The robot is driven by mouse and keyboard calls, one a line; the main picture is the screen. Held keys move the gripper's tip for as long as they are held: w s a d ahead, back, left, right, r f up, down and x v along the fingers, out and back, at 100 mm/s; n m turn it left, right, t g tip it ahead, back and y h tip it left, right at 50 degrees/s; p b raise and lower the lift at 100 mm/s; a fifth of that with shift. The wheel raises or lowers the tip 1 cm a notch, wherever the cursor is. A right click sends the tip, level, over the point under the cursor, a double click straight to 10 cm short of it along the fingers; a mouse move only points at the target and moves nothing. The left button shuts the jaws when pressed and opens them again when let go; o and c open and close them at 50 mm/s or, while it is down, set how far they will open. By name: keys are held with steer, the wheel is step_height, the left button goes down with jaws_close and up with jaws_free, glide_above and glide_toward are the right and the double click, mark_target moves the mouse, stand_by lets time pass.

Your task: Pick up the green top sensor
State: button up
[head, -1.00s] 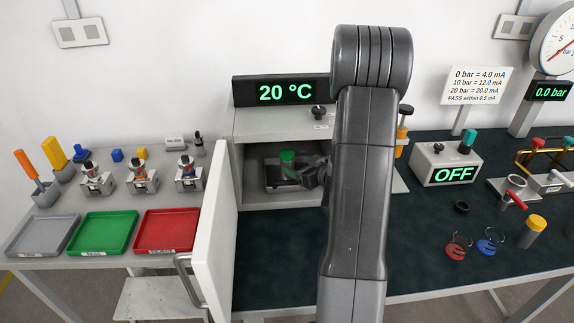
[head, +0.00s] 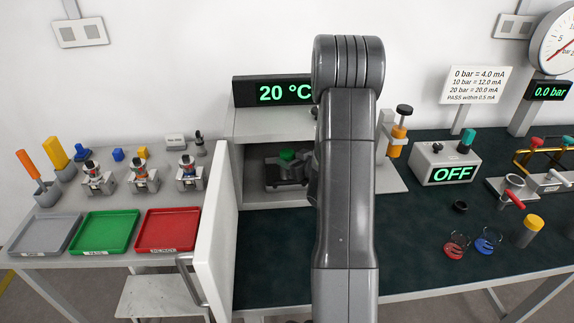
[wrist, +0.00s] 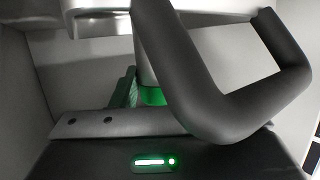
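The green top sensor (head: 287,154) stands on a dark holder inside the open chamber. In the wrist view, green parts of it (wrist: 152,96) show close by, partly hidden by dark and grey shapes in front. In the head view my gripper (head: 312,172) is inside the chamber, just right of the sensor and mostly hidden by my arm. The frames do not show clearly whether its fingers are open or touching the sensor.
The chamber's white door (head: 214,255) stands open at the left. The chamber ceiling and walls are close around my gripper. Grey, green (head: 104,232) and red trays lie on the left table. An orange-and-black plunger (head: 398,140) stands right of my arm.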

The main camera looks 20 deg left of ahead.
steer(key=shift+c, duration=1.1)
steer(key=shift+r, duration=0.2)
